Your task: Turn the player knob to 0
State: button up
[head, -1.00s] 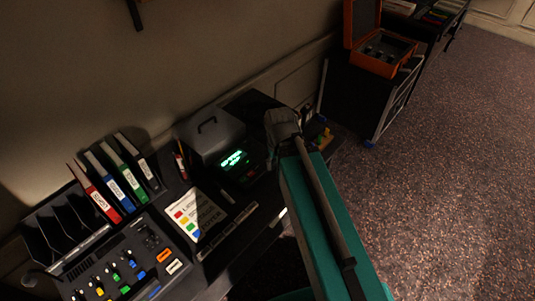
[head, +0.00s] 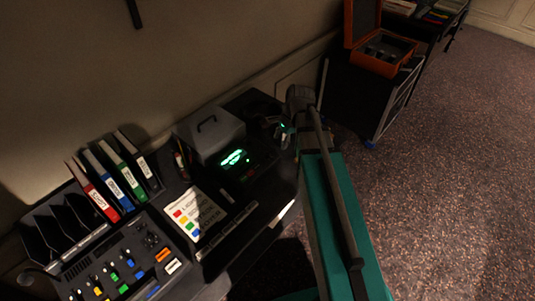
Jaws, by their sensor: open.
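A dark device with a lit green display (head: 235,159) stands on the desk in the head view. I cannot make out a knob marked player. A mixing panel (head: 128,262) with coloured sliders and small dark knobs lies at the lower left, its lettering too small to read. My teal arm reaches up from the bottom right. My gripper (head: 283,132) is at the arm's far end, just right of the display device and apart from the mixing panel. It is small and dark in the picture, and its jaws are open with nothing seen between them.
A grey box with a handle (head: 209,135) stands behind the display. A colour-coded sheet (head: 193,215) lies between display and mixing panel. Several binders (head: 112,174) stand at the back left. An open orange case (head: 385,52) sits on a dark cabinet. Carpet at right is clear.

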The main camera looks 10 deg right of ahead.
aim_at(268, 154)
jog(key=shift+w+d+r+m+t+y, duration=0.15)
jog(key=shift+w+d+m, duration=0.25)
jog(key=shift+w+m, duration=0.6)
jog(key=shift+w+d+f+m+t+y, duration=0.1)
jog(key=shift+w+d+m+y, duration=0.3)
jog(key=shift+m, duration=0.95)
jog(key=shift+w+d+r+m+t+y, duration=0.1)
jog(key=shift+w+d+m, duration=0.3)
jog(key=shift+w+m, duration=0.65)
jog(key=shift+s+f+b, duration=0.1)
jog(key=shift+f+b, duration=0.1)
jog(key=shift+b, duration=0.2)
jog(key=b+x, duration=1.2)
jog(key=x, duration=0.1)
jog(key=shift+f, duration=0.25)
jog(key=shift+a, duration=0.1)
